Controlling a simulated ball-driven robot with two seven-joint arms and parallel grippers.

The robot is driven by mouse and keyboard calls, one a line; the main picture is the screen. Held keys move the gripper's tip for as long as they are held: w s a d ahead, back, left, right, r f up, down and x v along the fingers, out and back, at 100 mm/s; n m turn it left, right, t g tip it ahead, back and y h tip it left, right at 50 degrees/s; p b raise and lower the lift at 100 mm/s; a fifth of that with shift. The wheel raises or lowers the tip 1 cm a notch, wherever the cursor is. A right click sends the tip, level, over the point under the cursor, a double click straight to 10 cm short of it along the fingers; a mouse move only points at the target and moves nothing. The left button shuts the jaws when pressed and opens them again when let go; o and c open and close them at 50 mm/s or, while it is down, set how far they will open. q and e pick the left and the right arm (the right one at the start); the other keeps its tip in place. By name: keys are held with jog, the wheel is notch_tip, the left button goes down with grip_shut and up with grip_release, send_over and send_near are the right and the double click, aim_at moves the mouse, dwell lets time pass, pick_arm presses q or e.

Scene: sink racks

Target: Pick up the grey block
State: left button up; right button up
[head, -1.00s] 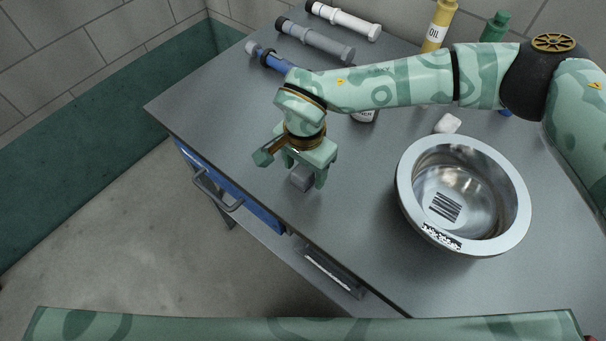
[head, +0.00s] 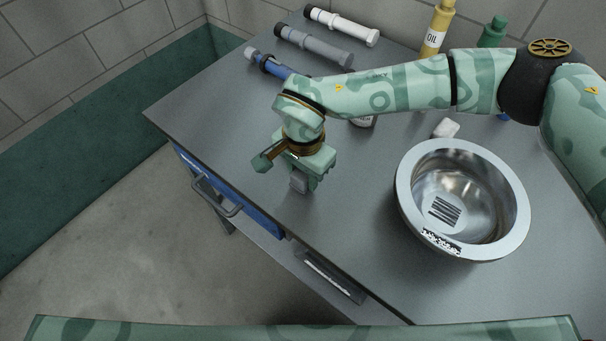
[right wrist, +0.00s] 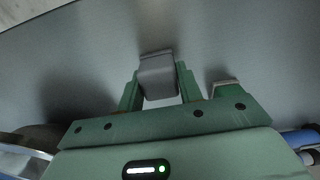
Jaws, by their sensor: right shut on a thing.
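The grey block (head: 299,182) is near the front edge of the grey table, between the fingers of my right gripper (head: 306,184). In the right wrist view the block (right wrist: 157,78) sits between the two green fingers, which are shut on it. I cannot tell whether the block touches the tabletop or is slightly above it. My left gripper is not in view.
A steel bowl (head: 404,190) stands to the right. A white block (head: 446,128) lies behind it. White (head: 342,25) and grey (head: 314,45) cylinders lie at the back, with a yellow oil bottle (head: 437,30). The table left of the gripper is clear.

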jog(key=s+r+p, duration=0.2)
jog(key=s+r, duration=1)
jog(key=s, duration=0.2)
jog(key=shift+o, duration=1.2)
jog(key=shift+c, duration=0.7)
